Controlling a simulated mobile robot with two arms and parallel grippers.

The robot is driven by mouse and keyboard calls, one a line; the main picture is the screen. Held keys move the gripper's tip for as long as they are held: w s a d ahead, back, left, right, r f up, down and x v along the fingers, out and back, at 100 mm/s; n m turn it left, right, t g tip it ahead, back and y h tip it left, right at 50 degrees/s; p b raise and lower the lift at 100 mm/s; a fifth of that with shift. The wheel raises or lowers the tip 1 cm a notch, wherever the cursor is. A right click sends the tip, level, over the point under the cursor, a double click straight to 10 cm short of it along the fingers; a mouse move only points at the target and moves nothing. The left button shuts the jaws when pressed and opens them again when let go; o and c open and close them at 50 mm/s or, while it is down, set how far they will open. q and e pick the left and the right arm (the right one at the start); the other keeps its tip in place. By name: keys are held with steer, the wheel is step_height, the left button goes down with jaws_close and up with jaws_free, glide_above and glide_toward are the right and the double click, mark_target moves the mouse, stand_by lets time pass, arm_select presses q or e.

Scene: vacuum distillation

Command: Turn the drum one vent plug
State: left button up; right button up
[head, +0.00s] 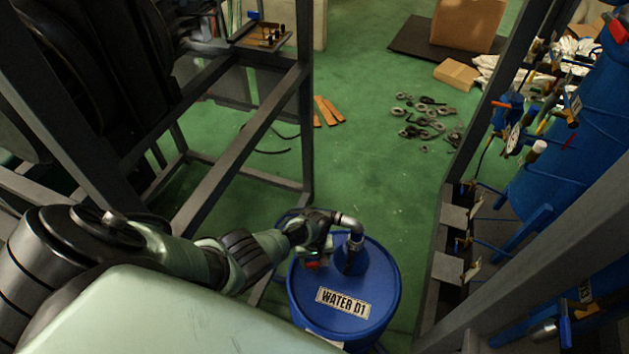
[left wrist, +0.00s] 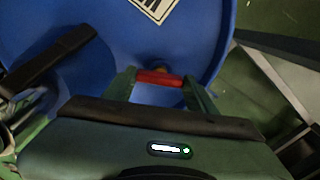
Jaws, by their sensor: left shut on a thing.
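The blue drum (head: 372,285) labelled WATER D1 stands upright on the floor at lower centre. It fills much of the left wrist view (left wrist: 195,40). The vent plug (left wrist: 159,78) is a small red piece low over the drum top, with a small yellowish part beside it. In the head view only a bit of red (head: 312,264) shows beneath my gripper. My left gripper (head: 317,256) is at the left part of the drum top. In the left wrist view its two fingers (left wrist: 160,90) sit at both ends of the red plug, shut on it. My right gripper is not in view.
A grey pipe elbow (head: 347,220) rises from the drum top, close to my left gripper. Dark metal frames (head: 306,130) stand left and right. Loose fittings (head: 428,120) and wooden strips (head: 327,111) lie on the green floor. Open floor lies behind the drum.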

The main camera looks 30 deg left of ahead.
mark_target(314, 262)
arm_select(q)
steer(key=shift+w+a+r, duration=0.1)
steer(key=shift+w, duration=0.05)
stand_by(0.3)
steer(key=o, duration=1.4)
steer(key=shift+c, duration=0.2)
step_height(314, 262, up, 6)
steer(key=p, duration=0.3)
steer(key=shift+r, duration=0.2)
steer(key=shift+r+p, duration=0.35)
steer(key=shift+r, duration=0.3)
